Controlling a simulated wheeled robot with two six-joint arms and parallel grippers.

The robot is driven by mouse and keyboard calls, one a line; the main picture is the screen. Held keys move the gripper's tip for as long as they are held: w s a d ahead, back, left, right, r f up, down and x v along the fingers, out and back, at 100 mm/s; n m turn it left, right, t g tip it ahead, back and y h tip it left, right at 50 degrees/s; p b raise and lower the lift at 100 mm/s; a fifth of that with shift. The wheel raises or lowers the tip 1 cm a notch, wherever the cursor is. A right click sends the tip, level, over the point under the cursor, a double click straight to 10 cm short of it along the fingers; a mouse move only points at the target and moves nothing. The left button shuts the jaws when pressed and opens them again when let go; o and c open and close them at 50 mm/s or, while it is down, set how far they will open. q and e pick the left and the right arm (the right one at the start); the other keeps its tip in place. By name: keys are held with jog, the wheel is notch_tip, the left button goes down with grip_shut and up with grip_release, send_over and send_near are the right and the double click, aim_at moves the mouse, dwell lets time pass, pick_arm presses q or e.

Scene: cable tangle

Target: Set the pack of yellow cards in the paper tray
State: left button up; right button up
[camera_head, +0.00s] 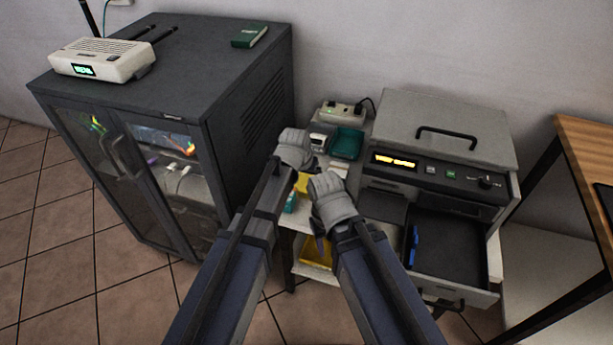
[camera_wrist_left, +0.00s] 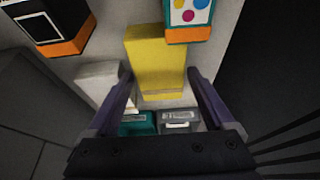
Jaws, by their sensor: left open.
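The yellow pack of cards (camera_wrist_left: 155,50) lies on the small stand, seen in the left wrist view between my fingers; in the head view only a bit of yellow (camera_head: 301,183) shows between my arms. My left gripper (camera_wrist_left: 160,76) is open, its fingers on either side of the pack's near part. I cannot tell how high it is above it. My right gripper (camera_head: 326,222) is beside it, over the stand's front, and its finger opening is unclear. The paper tray (camera_head: 455,252) is the dark drawer pulled out of the grey printer, with a blue piece (camera_head: 413,245) at its left.
Orange-based boxes (camera_wrist_left: 188,20) crowd the pack, with a white block (camera_wrist_left: 98,80) beside it. A teal container (camera_head: 347,143) and power strip (camera_head: 341,111) stand behind. The dark cabinet (camera_head: 268,110) is close on the left. Another yellow item (camera_head: 316,250) is on the lower shelf.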

pick_arm(q)
jog(key=p+v, duration=1)
jog(key=v, duration=0.1)
jog(key=shift+s+r, duration=0.2)
jog(key=shift+r, duration=0.1)
